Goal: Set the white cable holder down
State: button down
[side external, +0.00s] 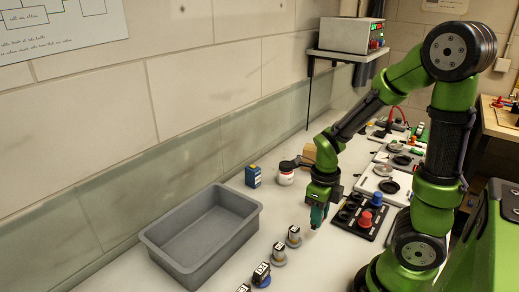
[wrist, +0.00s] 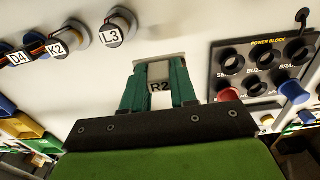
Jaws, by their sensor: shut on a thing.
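In the side view my gripper (side external: 317,218) points down low over the white bench, between the row of labelled pieces and the black panel. The holder is mostly hidden there behind the fingertips. I cannot tell whether its underside touches the bench.
Labelled round pieces, including L3 (wrist: 116,28) and K2 (wrist: 66,43), stand in a row beside my gripper. The black power block panel (wrist: 265,72) is on the other side. A grey bin (side external: 160,242), blue box (side external: 253,176) and white jar (side external: 286,177) stand nearby.

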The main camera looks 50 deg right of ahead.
jog(key=w+d, duration=0.2)
jog(key=w, duration=0.3)
jog(key=w+d+f, duration=0.1)
jog(key=w, duration=0.3)
jog(key=w+d, duration=0.2)
jog(key=w, duration=0.3)
jog(key=shift+w+d+f, duration=0.3)
jog(key=shift+w, duration=0.05)
jog(key=shift+f, duration=1.7)
jog(key=shift+f, duration=0.15)
jog(key=c, duration=0.9)
grip_release()
